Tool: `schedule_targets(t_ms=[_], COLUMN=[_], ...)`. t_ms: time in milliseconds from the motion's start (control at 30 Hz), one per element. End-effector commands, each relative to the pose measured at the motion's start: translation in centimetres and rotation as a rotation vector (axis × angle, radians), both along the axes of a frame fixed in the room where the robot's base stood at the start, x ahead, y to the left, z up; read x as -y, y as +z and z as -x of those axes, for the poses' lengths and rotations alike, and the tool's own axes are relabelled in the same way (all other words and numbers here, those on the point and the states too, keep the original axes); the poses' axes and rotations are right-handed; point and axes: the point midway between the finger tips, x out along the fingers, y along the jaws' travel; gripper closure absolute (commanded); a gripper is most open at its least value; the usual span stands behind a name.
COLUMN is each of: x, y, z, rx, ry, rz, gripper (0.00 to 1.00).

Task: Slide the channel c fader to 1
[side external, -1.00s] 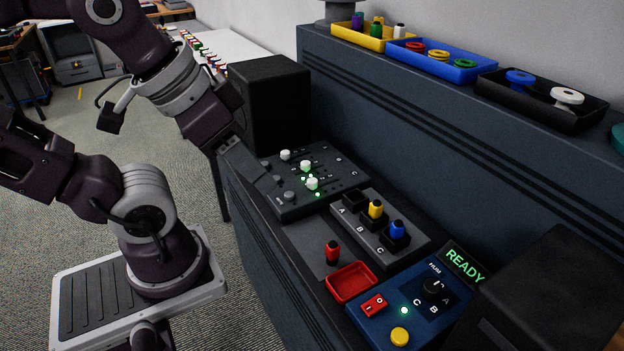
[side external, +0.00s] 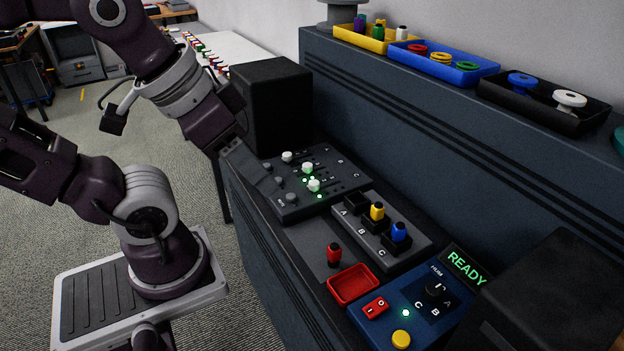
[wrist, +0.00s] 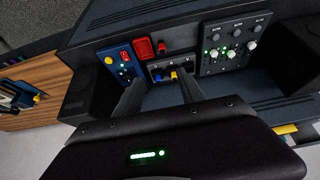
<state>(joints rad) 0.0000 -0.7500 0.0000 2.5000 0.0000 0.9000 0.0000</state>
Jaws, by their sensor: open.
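The dark grey fader panel (side external: 325,165) has three white fader caps, all in view. The nearest cap (side external: 313,185), probably channel C, sits near mid-slot; the panel letters are too small to read surely. The middle cap (side external: 307,168) is at a similar height, and the far cap (side external: 287,157) sits closer to the mute buttons. The caps also show at the upper right of the wrist view, the probable channel C cap (wrist: 214,53) being leftmost. My gripper (wrist: 160,78) is open, with nothing between its fingers. In the side view it hangs by the panel's left edge, apart from the caps.
Next to the panel stands an A-B-C socket block (side external: 390,240) with yellow and blue plugs. A red plug (side external: 334,253), red tray (side external: 353,296) and blue switch box (side external: 395,315) are nearer. A black speaker (side external: 270,105) stands behind the panel's far side.

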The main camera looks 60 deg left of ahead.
Motion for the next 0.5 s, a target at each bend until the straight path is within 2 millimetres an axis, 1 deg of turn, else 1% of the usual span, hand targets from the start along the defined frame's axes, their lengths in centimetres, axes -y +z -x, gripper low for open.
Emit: schedule_targets(t_ms=[367,433,467,500], x=[0.0,-0.4,-0.8,-1.5], y=[0.0,0.2,0.3,0.4], z=[-0.1,-1.3,-2.2,-3.9], rx=[-0.003,-0.026,-0.045,-0.079], ry=[0.002,0.015,0.027,0.044], rz=[-0.001,-0.008,-0.012,-0.018], gripper=[0.53,0.53,0.53,0.53])
